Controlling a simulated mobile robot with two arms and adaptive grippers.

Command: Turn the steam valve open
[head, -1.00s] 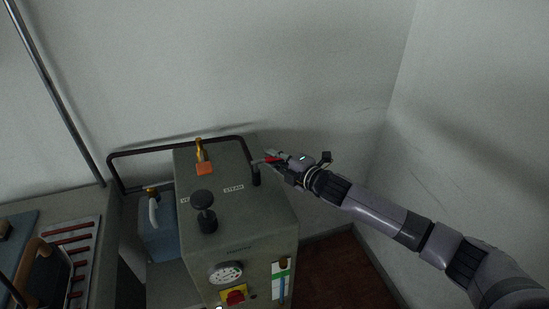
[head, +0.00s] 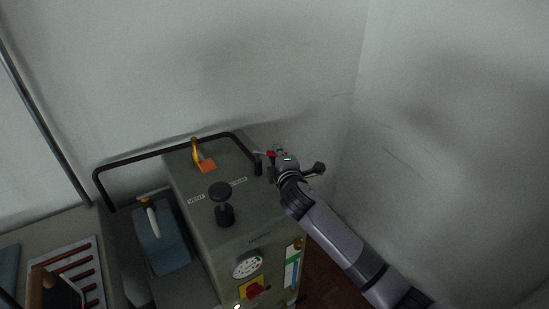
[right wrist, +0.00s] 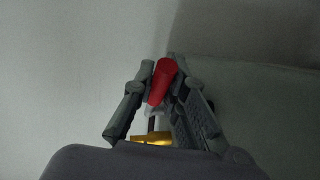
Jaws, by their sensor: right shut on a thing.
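The steam valve's red lever (head: 270,153) is at the right edge of the grey boiler's top (head: 240,205), near the "STEAM" label (head: 238,181). My right gripper (head: 272,157) is at that edge, shut on the red lever. In the right wrist view the red lever (right wrist: 162,80) lies between the two fingers of my right gripper (right wrist: 165,84). A brass part (right wrist: 153,139) shows below it, partly hidden by the gripper body. My left gripper does not show.
A black knob (head: 221,192) and an orange-and-brass fitting (head: 203,160) stand on the boiler top. A dark rail (head: 150,160) runs behind it. A gauge (head: 247,265) and red switch (head: 254,290) are on its front.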

